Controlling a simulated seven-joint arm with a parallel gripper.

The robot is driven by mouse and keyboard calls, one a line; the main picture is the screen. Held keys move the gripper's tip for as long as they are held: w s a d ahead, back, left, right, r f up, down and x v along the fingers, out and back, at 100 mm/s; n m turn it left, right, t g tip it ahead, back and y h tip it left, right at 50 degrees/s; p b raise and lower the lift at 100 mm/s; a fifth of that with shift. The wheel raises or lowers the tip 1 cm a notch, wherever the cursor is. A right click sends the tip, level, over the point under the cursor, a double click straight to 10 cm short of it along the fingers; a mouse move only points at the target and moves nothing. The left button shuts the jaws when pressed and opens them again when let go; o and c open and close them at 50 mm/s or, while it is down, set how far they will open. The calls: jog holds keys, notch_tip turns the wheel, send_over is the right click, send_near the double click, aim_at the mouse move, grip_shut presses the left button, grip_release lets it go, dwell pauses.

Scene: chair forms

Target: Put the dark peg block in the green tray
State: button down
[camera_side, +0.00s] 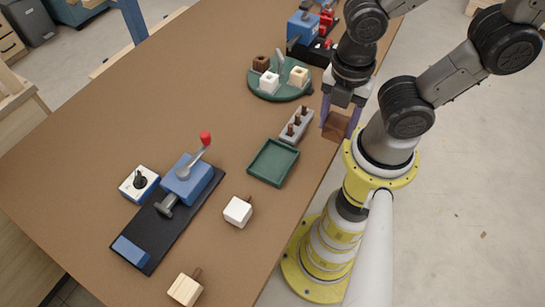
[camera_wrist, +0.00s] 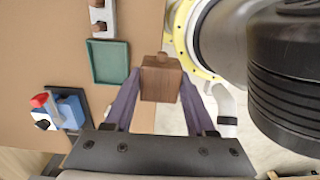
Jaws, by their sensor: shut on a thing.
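The dark peg block (camera_wrist: 160,82) is brown, with a short stub at its far end in the wrist view. My gripper (camera_wrist: 155,88) is shut on it, with one purple finger on each side. In the side view my gripper (camera_side: 338,116) holds the dark block (camera_side: 336,127) near the table's right edge; its height above the table is hard to tell. The green tray (camera_side: 273,162) is square, shallow and empty. It lies on the table to the lower left of my gripper, and also shows in the wrist view (camera_wrist: 108,62).
A grey rack (camera_side: 291,137) with several brown pegs stands between the tray and my gripper. A round green plate (camera_side: 265,94) holds three blocks. A white block (camera_side: 238,211), a pale block (camera_side: 185,289) and a blue lever fixture (camera_side: 190,180) stand nearer. The table's left is clear.

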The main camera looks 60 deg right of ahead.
jog(key=w+a+f, duration=0.3)
jog(key=w, duration=0.3)
send_over(272, 165)
jog(key=s, duration=0.1)
jog(key=f, duration=0.5)
jog(key=shift+s+d, duration=0.1)
jog(key=shift+d, duration=0.15)
jog(key=shift+w+a+f, duration=0.3)
jog(key=shift+w+f, duration=0.25)
jog(key=shift+f, duration=1.7)
jog(key=shift+f, duration=0.15)
jog(key=c, duration=0.5)
grip_release()
